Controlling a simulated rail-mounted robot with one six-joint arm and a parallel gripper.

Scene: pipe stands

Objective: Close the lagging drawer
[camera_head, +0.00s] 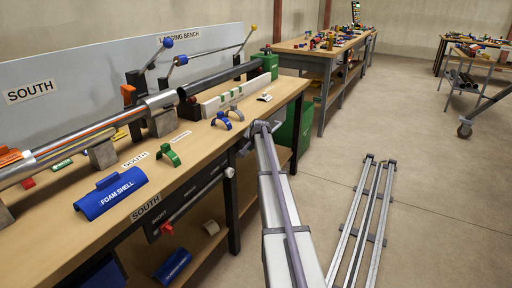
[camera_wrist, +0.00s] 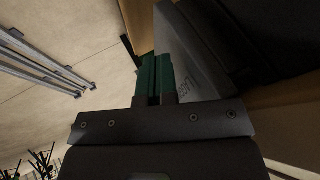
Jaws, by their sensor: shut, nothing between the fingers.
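The lagging drawer (camera_head: 185,205) is a dark front under the South bench top in the head view, with a long bar handle and the word "SHORT" on it. I cannot tell how far it stands out. My gripper (camera_wrist: 155,77) shows in the wrist view with its two green-tipped fingers together and nothing held. A grey lettered panel (camera_wrist: 182,50) stands close beside the fingers; I cannot tell whether they touch it. In the head view my arm reaches to the bench's front edge, right of the drawer handle, and the fingertips are hidden there.
The bench top (camera_head: 205,145) holds a blue foam shell (camera_head: 111,194), green and blue clamps and a long pipe. A dark bench leg (camera_head: 232,210) stands by the drawer. Metal rails (camera_head: 365,225) lie on the floor to the right, with open floor around them.

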